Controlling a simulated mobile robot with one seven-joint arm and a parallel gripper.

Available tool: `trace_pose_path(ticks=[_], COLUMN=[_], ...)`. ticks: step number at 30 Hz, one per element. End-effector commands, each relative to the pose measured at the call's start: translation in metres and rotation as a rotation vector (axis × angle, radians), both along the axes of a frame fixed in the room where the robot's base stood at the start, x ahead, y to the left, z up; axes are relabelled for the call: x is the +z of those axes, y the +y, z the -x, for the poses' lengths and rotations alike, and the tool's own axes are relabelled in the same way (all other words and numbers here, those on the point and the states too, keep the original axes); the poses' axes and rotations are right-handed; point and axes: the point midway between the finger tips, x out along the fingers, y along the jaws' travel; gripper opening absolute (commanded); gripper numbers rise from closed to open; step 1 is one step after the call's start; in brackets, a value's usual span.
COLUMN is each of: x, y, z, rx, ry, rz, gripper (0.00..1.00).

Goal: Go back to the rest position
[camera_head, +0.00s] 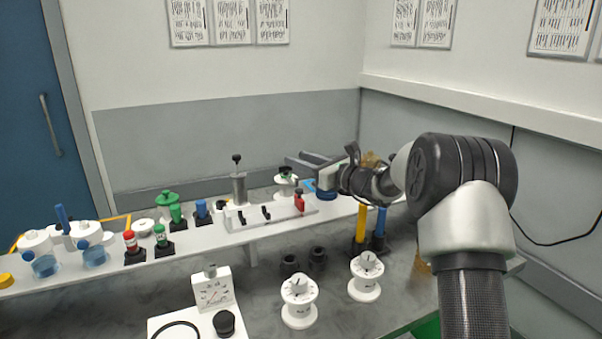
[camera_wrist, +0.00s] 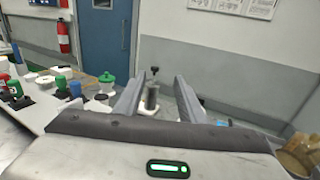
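My gripper (camera_head: 308,160) is at the right of the head view, above the right part of the white shelf (camera_head: 180,252), pointing left. In the wrist view its two fingers (camera_wrist: 158,100) stand wide apart with nothing held between them. Behind the gap a grey cylinder with a black knob (camera_wrist: 152,93) stands upright. The same grey cylinder (camera_head: 238,183) shows in the head view, to the left of the fingertips and apart from them.
The shelf carries red, green and blue-capped vials, a green-lidded jar (camera_head: 167,203) and blue-filled vaporizers (camera_head: 95,254). White dial units (camera_head: 299,300) and a gauge (camera_head: 212,289) stand on the grey lower surface. A blue door (camera_head: 42,120) is at the far left.

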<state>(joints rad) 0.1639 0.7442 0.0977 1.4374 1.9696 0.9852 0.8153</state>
Motion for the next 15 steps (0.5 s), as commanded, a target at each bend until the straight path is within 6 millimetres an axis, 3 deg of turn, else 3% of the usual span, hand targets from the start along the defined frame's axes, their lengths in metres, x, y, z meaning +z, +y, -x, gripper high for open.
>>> trace_pose_path(ticks=[12,15], x=[0.008,0.015], y=[0.000,0.007], z=[0.000,0.011], rx=[0.001,0.025], ry=[-0.001,-0.021], rz=[0.002,0.050], gripper=[0.36,0.36])
